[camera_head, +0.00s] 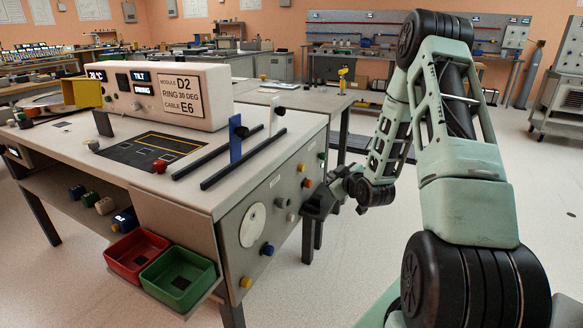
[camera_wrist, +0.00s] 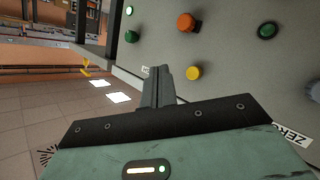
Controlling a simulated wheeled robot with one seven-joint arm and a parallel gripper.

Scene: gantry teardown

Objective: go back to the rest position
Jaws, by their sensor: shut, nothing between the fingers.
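My gripper (camera_head: 310,208) is at the right end panel of the workbench (camera_head: 285,185), beside its coloured knobs. In the wrist view my gripper (camera_wrist: 163,75) has its fingers together and holds nothing. A yellow knob (camera_wrist: 193,72) shows just right of the fingertips, with an orange knob (camera_wrist: 188,23) above it. I cannot tell whether the fingers touch the panel. My arm reaches in from the right of the head view.
A console box (camera_head: 150,95) reading D2, 30 DEG and E6 stands on the bench. Black rails and a blue upright (camera_head: 236,138) rise near its right edge. Red (camera_head: 137,256) and green (camera_head: 179,278) bins sit low in front. The floor at right is open.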

